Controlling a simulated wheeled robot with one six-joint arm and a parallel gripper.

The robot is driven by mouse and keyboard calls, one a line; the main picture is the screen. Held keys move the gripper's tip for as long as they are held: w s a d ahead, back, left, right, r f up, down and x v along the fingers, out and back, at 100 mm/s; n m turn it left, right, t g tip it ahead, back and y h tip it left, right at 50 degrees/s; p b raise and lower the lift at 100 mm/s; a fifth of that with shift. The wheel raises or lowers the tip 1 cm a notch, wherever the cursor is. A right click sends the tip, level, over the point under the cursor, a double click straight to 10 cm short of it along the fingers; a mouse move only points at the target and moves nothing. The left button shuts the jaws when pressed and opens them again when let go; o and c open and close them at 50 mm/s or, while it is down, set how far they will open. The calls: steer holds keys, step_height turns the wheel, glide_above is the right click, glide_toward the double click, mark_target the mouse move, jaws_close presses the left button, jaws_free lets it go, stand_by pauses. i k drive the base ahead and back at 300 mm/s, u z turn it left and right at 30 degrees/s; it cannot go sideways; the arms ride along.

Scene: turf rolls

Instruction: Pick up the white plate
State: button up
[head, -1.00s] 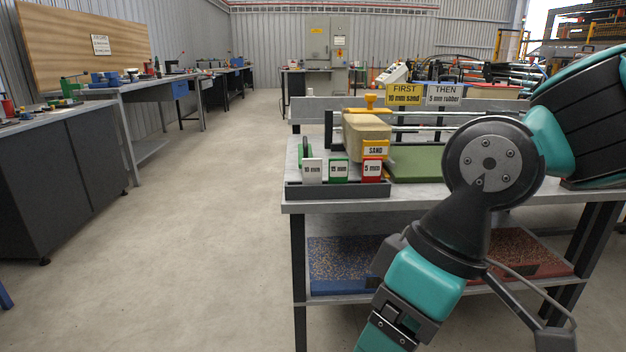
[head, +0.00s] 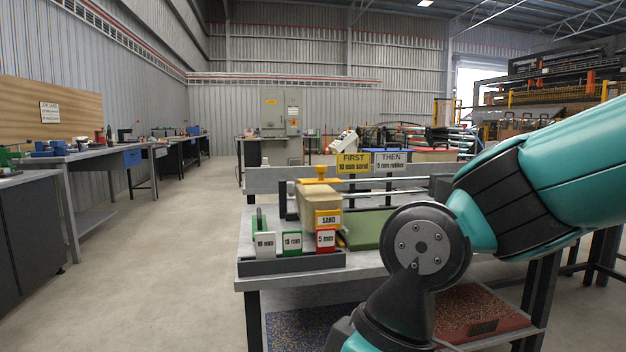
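The white plate (head: 264,245) is marked "10 mm". It stands upright at the left end of a dark rack (head: 292,264) on the workbench's front left corner. To its right stand a green-edged plate (head: 292,242) marked "15 mm" and a red plate (head: 326,241) marked "5 mm". My arm reaches down in front of the bench, to the right of the rack. My gripper is below the picture's lower edge, so its fingers and anything in them are hidden.
A tan hopper (head: 314,208) with a yellow "SAND" label stands behind the rack. A green turf strip (head: 371,230) lies to its right, partly behind my arm. "FIRST" (head: 353,163) and "THEN" (head: 390,162) signs stand at the back. The floor left of the bench is clear.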

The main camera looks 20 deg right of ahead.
mark_target(265, 244)
steer(key=u, duration=0.3)
steer(key=k, duration=0.35)
steer(key=u, duration=1.35)
steer(key=i, duration=1.05)
steer(key=z, duration=0.75)
steer(key=i, duration=0.6)
steer(key=z, duration=0.6)
